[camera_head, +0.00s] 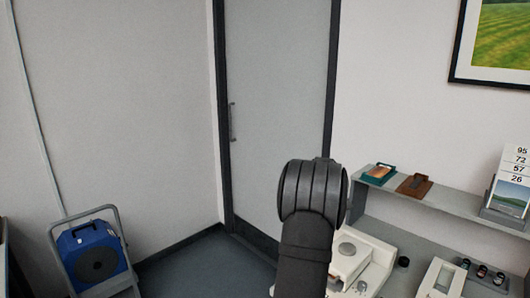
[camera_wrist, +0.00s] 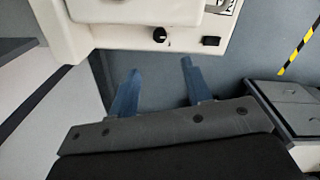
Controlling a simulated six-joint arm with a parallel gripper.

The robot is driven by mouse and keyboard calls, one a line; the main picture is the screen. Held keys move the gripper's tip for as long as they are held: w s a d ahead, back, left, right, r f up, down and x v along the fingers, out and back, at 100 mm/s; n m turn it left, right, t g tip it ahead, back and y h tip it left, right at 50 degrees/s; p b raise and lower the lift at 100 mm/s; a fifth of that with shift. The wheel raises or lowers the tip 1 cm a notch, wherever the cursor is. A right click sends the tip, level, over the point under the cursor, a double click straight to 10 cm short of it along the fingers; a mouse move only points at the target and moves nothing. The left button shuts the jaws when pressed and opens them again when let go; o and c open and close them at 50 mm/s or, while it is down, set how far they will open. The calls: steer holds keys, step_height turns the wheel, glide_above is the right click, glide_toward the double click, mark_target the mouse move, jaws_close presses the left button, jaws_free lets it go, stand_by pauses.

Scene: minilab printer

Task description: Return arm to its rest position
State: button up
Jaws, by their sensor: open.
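My gripper (camera_wrist: 158,88) shows in the wrist view with its two blue fingers spread apart and nothing between them. It is open above a grey surface, close to the front of a white machine (camera_wrist: 120,38) with a black knob and a small black switch. In the head view one of my dark arm links rises at the lower centre, in front of the door and the white machine (camera_head: 350,262). My gripper is not visible in the head view.
A grey shelf (camera_head: 440,200) stands at the right, bearing small trays and a calendar stand (camera_head: 507,195). Several small dark jars (camera_head: 481,271) sit below it. A blue drum unit (camera_head: 93,255) stands on the floor at left. A closed door (camera_head: 275,110) is behind. Yellow-black tape (camera_wrist: 300,45) marks the surface.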

step_height(320, 180, down, 12)
steer(key=shift+d+f, duration=0.1)
steer(key=shift+f, duration=0.1)
steer(key=shift+w+f, duration=0.15)
steer(key=m, duration=0.8)
steer(key=shift+m, duration=0.4)
step_height(320, 180, up, 9)
steer(key=shift+o, duration=0.4)
stand_by(0.8)
